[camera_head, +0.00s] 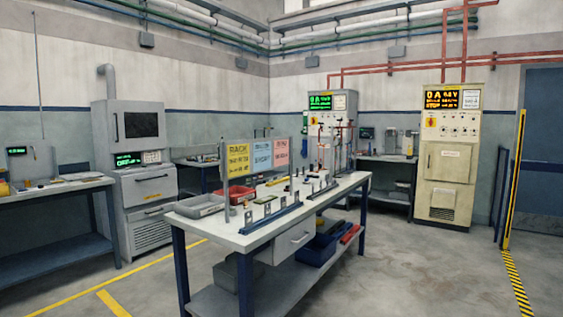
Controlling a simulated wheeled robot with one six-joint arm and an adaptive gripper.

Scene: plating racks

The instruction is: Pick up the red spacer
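A white-topped workbench (338,194) with blue legs stands in the middle of the room. Several small parts lie on its top, among them a dark green flat piece (265,199) and slotted metal pieces near the front rail. They are too small to tell a red spacer among them for sure. A red bin (241,194) sits on the bench behind the signs. Red items (350,234) lie on the lower shelf at the right. My gripper is not in view.
A grey tray (200,206) is at the bench's left end. Blue rails (284,220) run along the front edge. A blue bin (314,249) is on the lower shelf. Bare floor (420,270) lies right of the bench.

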